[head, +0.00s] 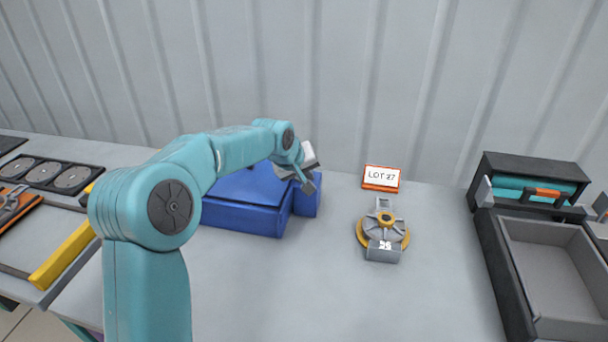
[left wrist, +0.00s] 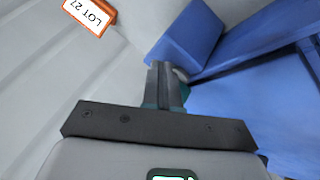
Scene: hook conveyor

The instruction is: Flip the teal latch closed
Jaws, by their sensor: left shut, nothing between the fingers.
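A blue box (head: 240,215) with a closed-looking lid stands on the grey table, with a smaller blue block (head: 308,203) at its right end. My left gripper (head: 308,186) is over that right end, shut and empty. The left wrist view shows the shut fingers (left wrist: 167,82) close to the blue block (left wrist: 187,35) and the box (left wrist: 250,105). A small teal part (left wrist: 186,90), possibly the latch, shows just right of the fingers, mostly hidden behind them. I cannot tell whether the fingers touch it or how it is turned. The head view hides it behind my gripper.
A LOT 27 sign (head: 381,178) stands behind a grey-and-yellow round fixture (head: 383,230) right of the box. A dark case with a grey tray (head: 545,262) is far right. A yellow bar (head: 66,252) and disc tray (head: 52,173) lie left. The front middle table is clear.

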